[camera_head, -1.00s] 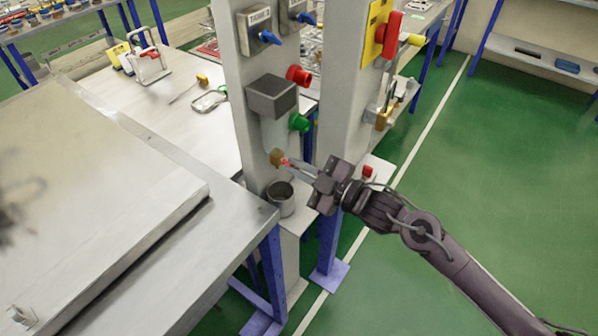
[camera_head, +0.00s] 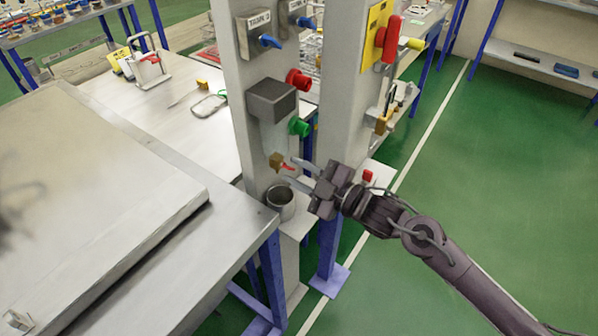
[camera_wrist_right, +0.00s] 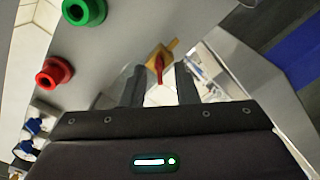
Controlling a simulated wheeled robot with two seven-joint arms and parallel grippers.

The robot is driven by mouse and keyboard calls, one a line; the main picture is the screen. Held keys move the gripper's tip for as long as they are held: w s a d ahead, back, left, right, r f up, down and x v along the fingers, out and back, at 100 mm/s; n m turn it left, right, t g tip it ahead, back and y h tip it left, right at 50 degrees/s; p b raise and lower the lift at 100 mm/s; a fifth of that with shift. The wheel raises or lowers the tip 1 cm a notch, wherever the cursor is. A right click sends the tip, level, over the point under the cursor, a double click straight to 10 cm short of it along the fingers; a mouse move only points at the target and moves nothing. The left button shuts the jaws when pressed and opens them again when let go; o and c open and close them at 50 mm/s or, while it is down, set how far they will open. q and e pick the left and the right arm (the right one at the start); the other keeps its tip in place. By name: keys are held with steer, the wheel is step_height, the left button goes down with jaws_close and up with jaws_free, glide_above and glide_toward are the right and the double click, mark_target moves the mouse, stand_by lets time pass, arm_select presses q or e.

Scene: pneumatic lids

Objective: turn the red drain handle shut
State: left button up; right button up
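The small brass drain valve (camera_head: 275,160) sits low on the front grey post, with its red handle (camera_head: 289,167) sticking out to the right and slightly down. In the right wrist view the brass valve (camera_wrist_right: 166,51) and red handle (camera_wrist_right: 158,67) show ahead of the palm. My right gripper (camera_head: 291,170) is open, its two fingers apart above and below the handle's end. In the wrist view the gripper (camera_wrist_right: 160,76) has the handle in the gap between its fingers, with no clear contact. My left gripper is not in view.
A metal cup (camera_head: 281,202) stands just under the valve. A green button (camera_head: 299,127) and a red button (camera_head: 298,79) stick out of the post above. A second grey post (camera_head: 342,120) stands close behind. A steel table (camera_head: 215,240) is at the left.

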steer(key=b+v, duration=0.1)
steer(key=v, duration=0.6)
steer(key=shift+s+d+b, duration=0.25)
steer(key=shift+d+b, duration=0.05)
steer(key=shift+b, duration=0.1)
